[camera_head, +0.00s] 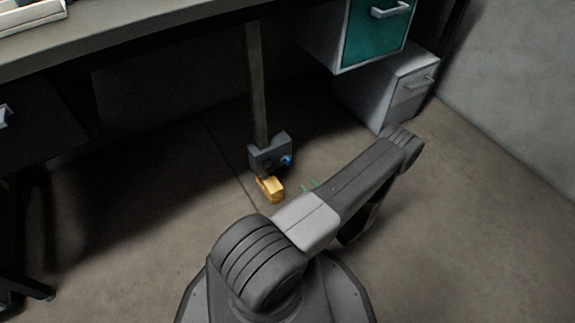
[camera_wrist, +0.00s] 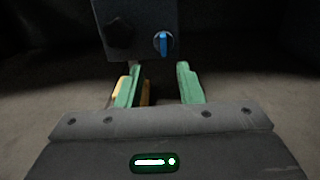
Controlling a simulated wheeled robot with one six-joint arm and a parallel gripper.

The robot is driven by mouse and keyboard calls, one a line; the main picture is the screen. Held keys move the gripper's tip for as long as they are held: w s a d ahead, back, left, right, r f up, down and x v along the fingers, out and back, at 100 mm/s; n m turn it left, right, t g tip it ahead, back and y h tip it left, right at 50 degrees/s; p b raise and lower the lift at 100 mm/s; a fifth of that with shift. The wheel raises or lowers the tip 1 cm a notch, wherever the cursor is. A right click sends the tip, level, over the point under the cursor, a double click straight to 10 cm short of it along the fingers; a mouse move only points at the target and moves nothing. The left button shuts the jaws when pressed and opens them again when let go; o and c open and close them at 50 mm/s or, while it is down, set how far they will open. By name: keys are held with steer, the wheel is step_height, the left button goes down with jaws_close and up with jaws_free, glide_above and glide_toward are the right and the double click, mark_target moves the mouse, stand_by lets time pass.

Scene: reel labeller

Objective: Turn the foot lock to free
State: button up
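The foot lock is a dark grey box (camera_head: 268,155) at the bottom of the table leg, with a blue knob (camera_head: 286,160) on its face. In the wrist view the blue knob (camera_wrist: 163,44) has its grip upright, with a pale mark by it. A black lobed knob (camera_wrist: 121,33) sits to its left on the same face (camera_wrist: 150,12). My gripper (camera_wrist: 158,82) has green fingers, apart with nothing between them. They point toward the box, and the blue knob appears beyond and above the gap.
A yellow-orange block (camera_head: 271,188) is low in front of the box; it shows partly behind the left finger in the wrist view (camera_wrist: 121,88). A grey drawer cabinet (camera_head: 385,85) stands to the right, under a green-fronted drawer (camera_head: 375,32). The bench top (camera_head: 130,32) overhangs. Floor to the left is open.

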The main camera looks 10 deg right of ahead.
mark_target(289, 162)
steer(key=b+x, duration=0.1)
steer(key=x, duration=0.3)
steer(key=b+x, duration=0.1)
steer(key=x, duration=0.4)
steer(key=b+x, duration=0.1)
steer(key=x, duration=0.3)
steer(key=shift+w+f+b, duration=0.35)
steer(key=shift+w, duration=0.05)
jaws_close()
